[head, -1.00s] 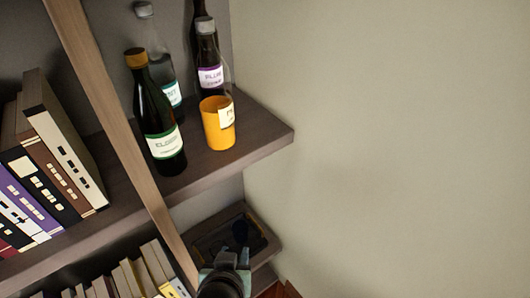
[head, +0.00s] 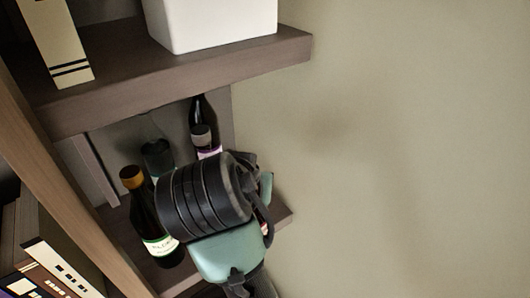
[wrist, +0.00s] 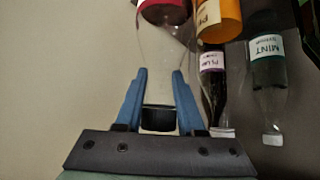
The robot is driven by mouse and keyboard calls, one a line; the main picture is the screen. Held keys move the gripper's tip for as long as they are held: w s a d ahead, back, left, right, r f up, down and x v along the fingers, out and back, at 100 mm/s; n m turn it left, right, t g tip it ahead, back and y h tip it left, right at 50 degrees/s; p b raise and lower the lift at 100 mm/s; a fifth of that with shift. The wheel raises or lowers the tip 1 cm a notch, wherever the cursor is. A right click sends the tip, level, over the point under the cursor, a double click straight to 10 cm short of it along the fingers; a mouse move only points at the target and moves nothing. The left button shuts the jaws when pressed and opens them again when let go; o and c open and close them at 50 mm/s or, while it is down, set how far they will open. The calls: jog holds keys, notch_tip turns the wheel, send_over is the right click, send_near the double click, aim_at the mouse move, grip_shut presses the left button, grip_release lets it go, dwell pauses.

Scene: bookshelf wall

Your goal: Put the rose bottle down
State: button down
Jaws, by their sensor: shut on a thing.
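A clear bottle with dark red contents (wrist: 165,12) and a black cap, which I take to be the rose bottle, shows upside down in the wrist view. The blue fingers of my gripper (wrist: 159,74) are shut on its narrow clear neck, with the cap between them on the near side. No label on it shows, and its base is cut off by the frame edge, so I cannot tell whether it touches the shelf. In the head view my wrist and arm cover the held bottle. The bottle shelf (head: 283,217) is mostly hidden behind the arm.
Close beside the held bottle stand an orange bottle (wrist: 222,22), a plum bottle (wrist: 212,85) and a mint bottle (wrist: 268,80). A dark green bottle with an orange cap (head: 148,222) stands left of my arm. A white bin (head: 220,25) sits on the upper shelf (head: 180,72).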

jog(key=w+d+f+p, duration=0.2)
jog(key=w+p, duration=0.3)
jog(key=w, duration=0.8)
jog(key=shift+w+f, duration=0.15)
jog(key=shift+f, duration=0.65)
jog(key=c, duration=0.8)
grip_release()
jog(key=shift+f, duration=0.1)
jog(key=shift+r, duration=0.2)
jog(key=b+v, duration=0.2)
jog(key=v, duration=1)
jog(key=shift+f, duration=0.1)
